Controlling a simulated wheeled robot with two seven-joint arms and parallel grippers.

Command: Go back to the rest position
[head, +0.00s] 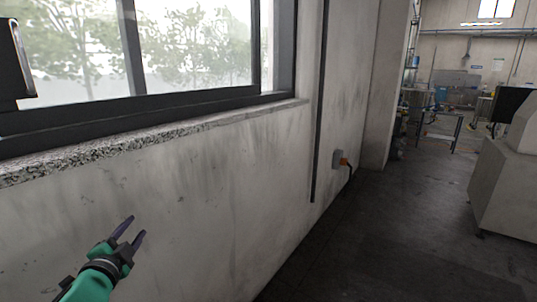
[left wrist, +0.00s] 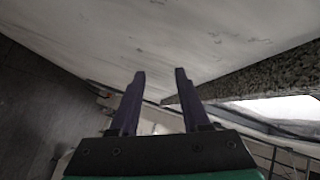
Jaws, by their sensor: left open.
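My left gripper (head: 131,235) shows at the lower left of the head view, on a green arm, in front of the stained white wall (head: 200,190) and below the window sill. Its two dark purple fingers are apart with nothing between them. The left wrist view shows the same open fingers (left wrist: 159,75) pointing toward the pale wall. My right gripper is in neither view.
A speckled stone sill (head: 150,137) runs under the dark-framed window. A wall socket with an orange plug (head: 342,160) and cable is further along. A pale machine cabinet (head: 505,185) stands at right. Dark floor (head: 400,235) between is clear.

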